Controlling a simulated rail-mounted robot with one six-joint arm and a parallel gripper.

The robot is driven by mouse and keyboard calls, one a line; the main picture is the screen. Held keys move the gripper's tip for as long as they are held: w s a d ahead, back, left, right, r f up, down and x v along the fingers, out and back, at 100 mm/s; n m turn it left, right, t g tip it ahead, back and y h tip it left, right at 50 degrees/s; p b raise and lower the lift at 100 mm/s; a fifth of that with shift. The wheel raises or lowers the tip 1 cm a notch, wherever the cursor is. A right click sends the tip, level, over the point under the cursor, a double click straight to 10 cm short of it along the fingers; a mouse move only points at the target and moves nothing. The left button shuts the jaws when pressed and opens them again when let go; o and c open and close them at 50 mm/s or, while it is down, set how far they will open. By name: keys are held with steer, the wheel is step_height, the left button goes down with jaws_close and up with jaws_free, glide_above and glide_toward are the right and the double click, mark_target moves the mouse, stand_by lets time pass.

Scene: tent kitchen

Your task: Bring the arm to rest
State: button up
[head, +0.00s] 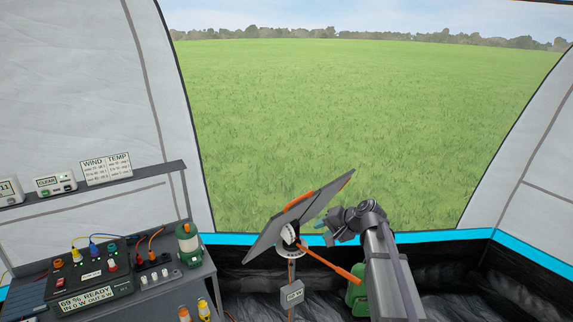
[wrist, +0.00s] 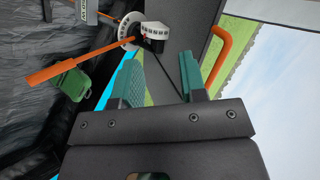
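My arm reaches in from the right in the head view, bent at the wrist. My gripper (head: 325,229) is just right of a tilted dark panel (head: 278,236) on a post, close to its lower right side. In the wrist view the two teal fingers of my gripper (wrist: 160,60) stand apart with nothing held between them. The panel's dark frame and orange handle (wrist: 221,56) show beyond the fingers. Whether the fingers touch the panel cannot be told.
An orange lever (head: 331,263) sticks out from the panel's white dial (head: 289,234), below my gripper. A green container (head: 357,297) stands behind my arm. A bench at left holds a power box (head: 92,280) and a lantern (head: 189,245). Open grass lies beyond the tent.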

steer(key=s+f+n+g+h+b, duration=0.2)
steer(key=s+f, duration=0.4)
steer(key=s, duration=0.3)
steer(key=s+a+f+n+g+h+b, duration=0.1)
steer(key=s+f+n+g+h+b, duration=0.1)
steer(key=s+f+b, duration=0.3)
steer(key=s+a+f+n+g+h+b, duration=0.1)
steer(key=s+f, duration=0.6)
steer(key=s, duration=0.7)
steer(key=shift+n+g+h+b, duration=0.4)
steer(key=shift+g+h+b, duration=0.4)
steer(key=shift+h+b, duration=0.6)
